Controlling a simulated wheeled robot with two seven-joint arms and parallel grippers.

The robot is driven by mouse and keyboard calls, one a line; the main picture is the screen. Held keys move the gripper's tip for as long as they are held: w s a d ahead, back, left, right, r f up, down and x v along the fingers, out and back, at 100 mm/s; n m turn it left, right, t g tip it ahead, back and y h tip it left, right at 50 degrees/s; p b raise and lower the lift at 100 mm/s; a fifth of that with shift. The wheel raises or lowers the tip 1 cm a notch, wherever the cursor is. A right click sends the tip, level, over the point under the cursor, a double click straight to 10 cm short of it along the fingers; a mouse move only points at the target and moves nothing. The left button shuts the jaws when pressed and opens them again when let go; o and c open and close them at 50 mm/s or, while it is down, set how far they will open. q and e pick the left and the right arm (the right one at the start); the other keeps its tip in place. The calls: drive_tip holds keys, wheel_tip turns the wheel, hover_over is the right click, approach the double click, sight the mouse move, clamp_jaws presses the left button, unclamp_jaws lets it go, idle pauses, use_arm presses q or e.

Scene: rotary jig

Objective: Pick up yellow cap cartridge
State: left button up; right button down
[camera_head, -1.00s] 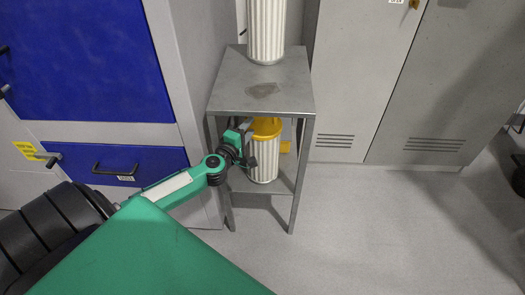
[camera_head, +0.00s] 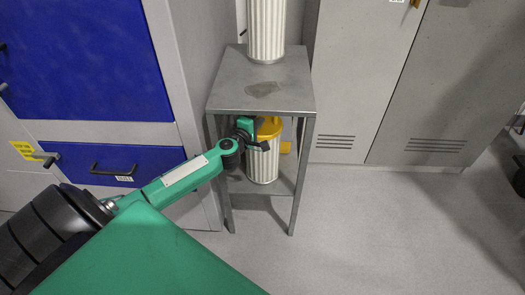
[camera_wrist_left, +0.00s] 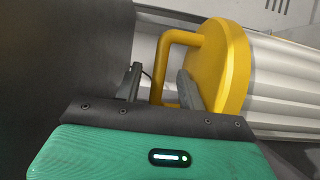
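The yellow cap cartridge (camera_head: 263,168) stands on the lower shelf of a grey metal stand, with a white ribbed body. In the left wrist view its round yellow cap (camera_wrist_left: 236,65) and looped yellow handle (camera_wrist_left: 167,42) are close. My left gripper (camera_head: 263,146) is at the cap's left front side and hides part of it in the head view. In the left wrist view the left gripper's two fingers (camera_wrist_left: 159,78) are apart, with the lower part of the handle showing between them. Contact with the handle cannot be told. My right gripper is not in view.
The metal stand (camera_head: 230,95) has a top plate over the cartridge and legs around it. Another white ribbed cartridge (camera_head: 266,30) stands on top. Blue drawers (camera_head: 110,165) are at left and grey lockers (camera_head: 365,80) behind. The floor (camera_head: 390,230) at right is clear.

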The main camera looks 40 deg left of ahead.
use_arm(q)
clamp_jaws()
idle(1.3)
drive_tip(key=shift+r, duration=0.1)
